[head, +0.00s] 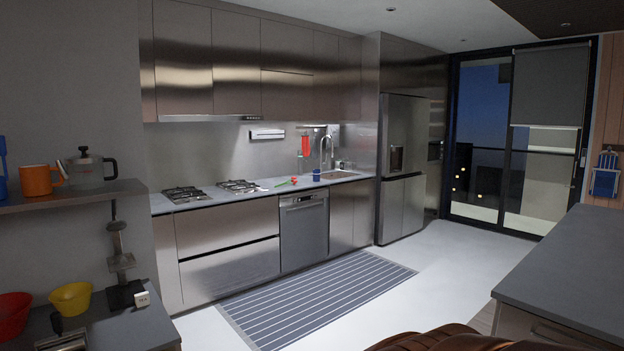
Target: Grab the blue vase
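A tall blue object (2,172) stands on the wall shelf at the far left, cut off by the picture's edge. It may be the blue vase, but too little of it shows to tell. A small dark blue vessel (316,176) stands on the kitchen counter, left of the sink; it is too small to tell whether it is a vase or a cup. My gripper is not in view.
An orange mug (37,181) and a glass pot (90,168) share the shelf (75,197). Below are yellow (71,299) and red bowls (13,314). A striped runner (318,300) lies on clear floor. A grey-topped island (570,270) stands right; something brown (470,338) is at the bottom.

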